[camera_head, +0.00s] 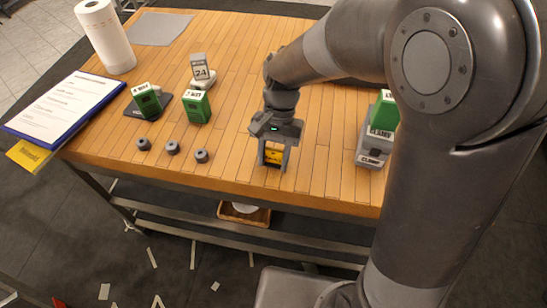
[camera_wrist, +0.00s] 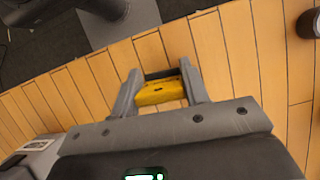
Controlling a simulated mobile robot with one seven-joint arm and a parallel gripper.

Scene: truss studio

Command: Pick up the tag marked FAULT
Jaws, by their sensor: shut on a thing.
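My gripper (camera_head: 272,161) is near the front edge of the wooden table, pointing down, with its two fingers shut on a small yellow tag (camera_head: 272,155). In the wrist view the yellow tag (camera_wrist: 162,94) sits between the fingertips of my gripper (camera_wrist: 160,88), with a dark strip along its far side. Any word on it is too small to read. I cannot tell whether it touches the table. A second yellow piece with dark lettering (camera_head: 27,156) sticks out from under the clipboard at the left; its word is not legible.
A grey box marked CLAMP (camera_head: 370,160) stands right. Wood around my gripper is clear.

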